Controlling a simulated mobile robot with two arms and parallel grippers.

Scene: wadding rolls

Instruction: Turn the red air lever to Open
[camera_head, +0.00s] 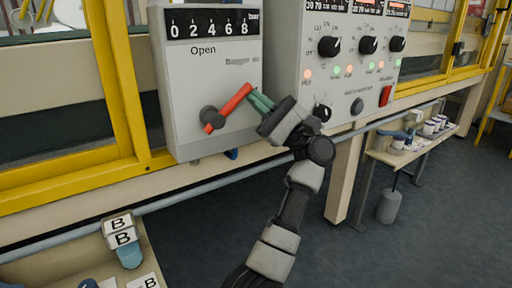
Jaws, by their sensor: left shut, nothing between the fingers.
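The red air lever (232,104) sits on the front of a pale grey box (190,88) and slants up and to the right from a dark round pivot (210,116). The word "Open" (203,50) is printed above it, below a black pressure scale (212,24) marked 0 to 8 bar. My left gripper (259,98) has green fingers, shut and empty, right beside the lever's upper end. I cannot tell whether they touch it. My right gripper is not in view.
A control panel (345,75) with black knobs, small lights and a red switch (385,96) stands right of the box. A yellow frame (116,75) is at the left. White blocks marked B (121,238) lie lower left. A shelf with tubs (410,150) is at the right.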

